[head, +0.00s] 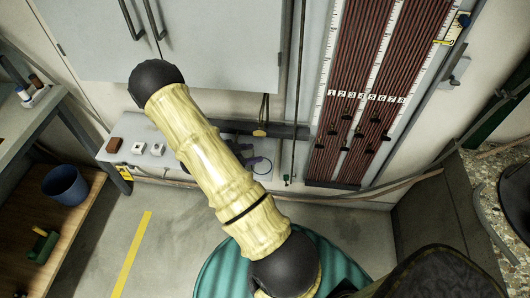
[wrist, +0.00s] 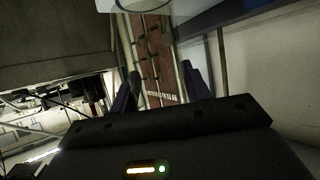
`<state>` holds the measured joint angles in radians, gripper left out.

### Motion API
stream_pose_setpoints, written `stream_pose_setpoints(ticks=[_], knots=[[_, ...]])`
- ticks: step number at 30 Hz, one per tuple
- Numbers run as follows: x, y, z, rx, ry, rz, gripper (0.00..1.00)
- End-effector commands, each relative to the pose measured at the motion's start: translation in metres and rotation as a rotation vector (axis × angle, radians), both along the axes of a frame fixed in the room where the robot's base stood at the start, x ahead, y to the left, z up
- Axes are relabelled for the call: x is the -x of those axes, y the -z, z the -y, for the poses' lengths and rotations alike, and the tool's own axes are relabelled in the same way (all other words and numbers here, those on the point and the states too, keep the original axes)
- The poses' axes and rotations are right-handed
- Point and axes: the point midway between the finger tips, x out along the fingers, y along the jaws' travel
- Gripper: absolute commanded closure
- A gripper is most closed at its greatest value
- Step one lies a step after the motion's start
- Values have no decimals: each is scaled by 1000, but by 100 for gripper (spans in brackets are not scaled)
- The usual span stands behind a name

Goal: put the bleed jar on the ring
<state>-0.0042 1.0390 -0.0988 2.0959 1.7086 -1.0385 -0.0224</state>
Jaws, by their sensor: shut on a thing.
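My gripper (wrist: 158,82) shows in the wrist view as two purple fingers standing apart beyond its dark body. It is shut on the bleed jar, a clear glass thing whose round end (wrist: 137,6) shows at the top edge of that view. Most of the jar is cut off or hard to make out against the background. In the head view my gripper (head: 256,162) is small and purple, partly behind my yellow-sleeved arm, in front of the pale cabinet and low shelf. I cannot pick out the ring in either view.
A tall board of dark red tubes (head: 350,100) with white scales stands at the back wall. A grey shelf (head: 150,140) carries small boxes. A blue bucket (head: 65,184) stands at left, a teal drum (head: 335,265) below my arm. A gravel-filled tank (head: 490,175) is at right.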

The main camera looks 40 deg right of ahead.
Motion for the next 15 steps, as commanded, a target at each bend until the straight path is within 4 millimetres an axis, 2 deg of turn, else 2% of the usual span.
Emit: stream_pose_setpoints(ticks=[3,6,15], knots=[[6,-1,26,1,5,-1,75],[8,0,41,0,4,0,75],[9,0,47,-1,4,1,75]])
